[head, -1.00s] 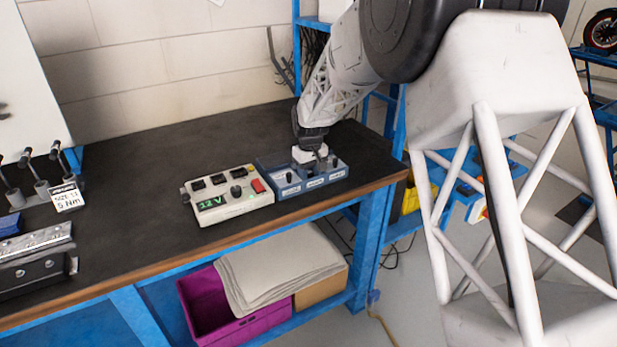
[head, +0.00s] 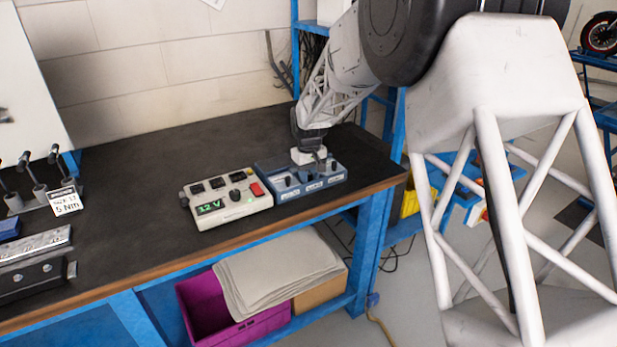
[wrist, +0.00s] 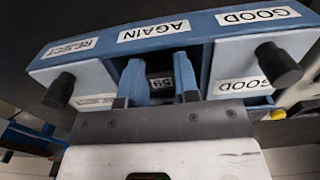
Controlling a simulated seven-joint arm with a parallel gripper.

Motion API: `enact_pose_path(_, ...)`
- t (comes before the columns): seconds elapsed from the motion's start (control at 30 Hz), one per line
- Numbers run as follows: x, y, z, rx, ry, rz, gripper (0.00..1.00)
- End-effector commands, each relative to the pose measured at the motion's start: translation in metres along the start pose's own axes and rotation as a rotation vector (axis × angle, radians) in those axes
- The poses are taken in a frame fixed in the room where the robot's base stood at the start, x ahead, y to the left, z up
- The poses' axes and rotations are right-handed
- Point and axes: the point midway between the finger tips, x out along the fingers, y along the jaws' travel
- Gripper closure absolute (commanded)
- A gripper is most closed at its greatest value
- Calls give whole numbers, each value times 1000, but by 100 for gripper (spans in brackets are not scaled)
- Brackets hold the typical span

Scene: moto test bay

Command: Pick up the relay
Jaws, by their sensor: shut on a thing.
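My gripper (wrist: 158,72) is shut on a small dark block with a white number label, seemingly the relay (wrist: 160,84). The block sits between the two blue-grey fingers, and most of it is hidden. The fingers reach into the middle part, marked AGAIN, of a blue sorting tray (wrist: 210,22). I cannot tell whether the block touches the tray floor. In the head view my gripper (head: 309,167) is low over the tray (head: 283,194), and the relay cannot be made out.
Black upright knobs stand in the REJECT part (wrist: 60,90) and the GOOD part (wrist: 278,65) beside the fingers. A tester (head: 226,198) reading 12 V stands left of the tray. The bench (head: 150,185) behind is clear; its front edge is close.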

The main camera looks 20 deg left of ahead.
Motion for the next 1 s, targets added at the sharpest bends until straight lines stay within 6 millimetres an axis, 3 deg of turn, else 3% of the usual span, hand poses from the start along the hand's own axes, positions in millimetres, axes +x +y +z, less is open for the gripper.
enact_pose_path(0.6, -80, 0, 0, 0, 2, 1, 94)
enact_pose_path(1.0, -95, 0, 0, 0, 0, 0, 94)
